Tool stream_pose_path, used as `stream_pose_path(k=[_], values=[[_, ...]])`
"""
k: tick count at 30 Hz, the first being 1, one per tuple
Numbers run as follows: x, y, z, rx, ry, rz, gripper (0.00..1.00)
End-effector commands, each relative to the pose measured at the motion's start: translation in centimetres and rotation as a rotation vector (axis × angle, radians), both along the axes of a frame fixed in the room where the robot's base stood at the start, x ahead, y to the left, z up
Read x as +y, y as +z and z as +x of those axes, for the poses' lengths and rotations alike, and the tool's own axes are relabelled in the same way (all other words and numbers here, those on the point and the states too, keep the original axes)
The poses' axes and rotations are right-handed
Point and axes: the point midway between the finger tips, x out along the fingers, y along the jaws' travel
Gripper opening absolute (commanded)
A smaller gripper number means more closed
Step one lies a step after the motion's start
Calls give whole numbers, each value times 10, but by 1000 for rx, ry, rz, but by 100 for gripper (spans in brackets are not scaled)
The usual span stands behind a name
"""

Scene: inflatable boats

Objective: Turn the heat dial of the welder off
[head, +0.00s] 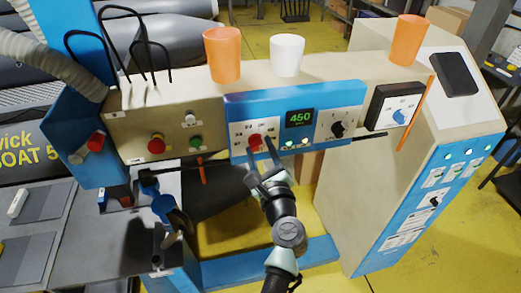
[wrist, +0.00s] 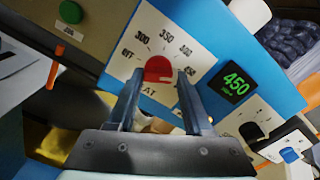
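The heat dial is a red knob (head: 255,140) on a white label plate at the left of the welder's blue panel (head: 355,95). In the wrist view the red knob (wrist: 158,68) sits among printed marks such as 300 and 350. A green display (head: 299,118) reads 450. My gripper (head: 260,147) is in front of the dial. In the wrist view its two fingertips (wrist: 160,78) are apart, one on each side of the knob, with small gaps visible. I cannot tell how far the tips are from the panel.
A black knob (head: 338,129) is right of the display, and a blue knob (head: 400,116) is farther right. Red (head: 157,143) and green (head: 196,142) buttons sit on the left. Orange (head: 222,55) and white (head: 287,55) cups stand on top.

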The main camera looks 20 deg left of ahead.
Motion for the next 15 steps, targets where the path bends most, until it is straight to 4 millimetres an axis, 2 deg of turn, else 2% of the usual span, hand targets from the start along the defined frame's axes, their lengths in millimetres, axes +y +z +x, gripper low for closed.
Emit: stream_pose_path(k=[1, 6, 8, 15], values=[[0, 0, 0, 0, 0, 0, 40], [0, 0, 0, 0, 0, 0, 9], [0, 0, 0, 0, 0, 0, 0], [0, -1, 0, -10, 0, -14, 0]])
